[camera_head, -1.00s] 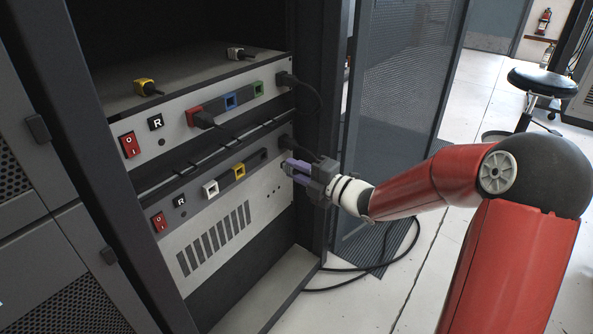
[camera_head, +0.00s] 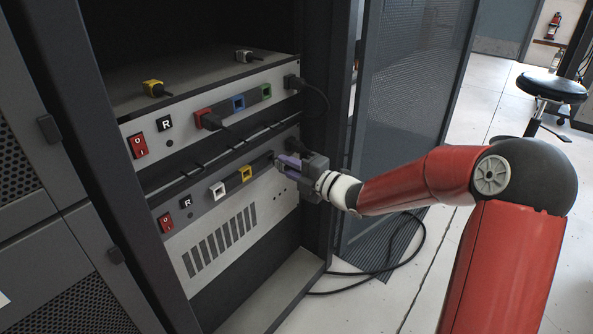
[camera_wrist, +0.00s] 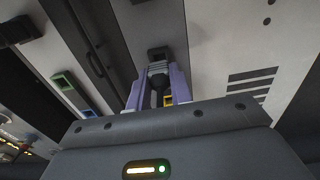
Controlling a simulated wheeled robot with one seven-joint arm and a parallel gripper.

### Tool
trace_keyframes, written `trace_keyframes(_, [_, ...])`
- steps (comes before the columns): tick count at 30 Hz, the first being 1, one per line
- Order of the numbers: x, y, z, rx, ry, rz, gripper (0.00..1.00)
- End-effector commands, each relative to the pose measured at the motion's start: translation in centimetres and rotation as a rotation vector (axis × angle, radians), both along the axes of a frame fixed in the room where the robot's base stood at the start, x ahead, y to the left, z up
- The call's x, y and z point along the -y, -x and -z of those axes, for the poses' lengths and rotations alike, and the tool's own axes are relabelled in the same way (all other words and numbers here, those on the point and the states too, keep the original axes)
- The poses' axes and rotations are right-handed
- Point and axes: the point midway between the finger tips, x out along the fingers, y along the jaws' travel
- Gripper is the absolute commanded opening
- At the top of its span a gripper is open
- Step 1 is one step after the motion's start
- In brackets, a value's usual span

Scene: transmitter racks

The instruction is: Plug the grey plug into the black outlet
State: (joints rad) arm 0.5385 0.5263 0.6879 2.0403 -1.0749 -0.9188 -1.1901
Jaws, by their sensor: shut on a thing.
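My gripper (camera_head: 284,167) has purple fingers and is at the right end of the lower rack unit's front. In the wrist view, the fingers (camera_wrist: 157,92) are closed around the grey plug (camera_wrist: 168,73), with its dark cable end toward me. The black outlet (camera_wrist: 159,53) shows just beyond the plug, in line with it. The plug's front is very near the outlet or touching it; I cannot tell whether it is inside. In the head view my gripper hides the plug and part of the outlet.
The lower unit (camera_head: 247,212) also has a white outlet (camera_head: 217,190) and a yellow outlet (camera_head: 245,172). The open rack door (camera_head: 405,110) stands to the right, near my arm.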

Motion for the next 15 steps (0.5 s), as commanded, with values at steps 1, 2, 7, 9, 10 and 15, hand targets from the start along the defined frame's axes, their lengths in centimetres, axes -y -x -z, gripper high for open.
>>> trace_keyframes(1, [-0.34,-0.21,0.02,-0.001,-0.001,-0.001,0.00])
trace_keyframes(2, [-0.48,-0.31,0.04,-0.001,-0.001,-0.001,0.00])
trace_keyframes(7, [-0.97,-0.73,0.00,0.000,0.000,0.000,0.00])
trace_keyframes(9, [-1.05,-0.80,0.01,0.000,0.000,0.000,0.00])
trace_keyframes(10, [-1.07,-0.81,0.01,0.000,0.000,0.000,0.00])
trace_keyframes(15, [-1.08,-0.82,0.01,0.000,0.000,0.000,0.00])
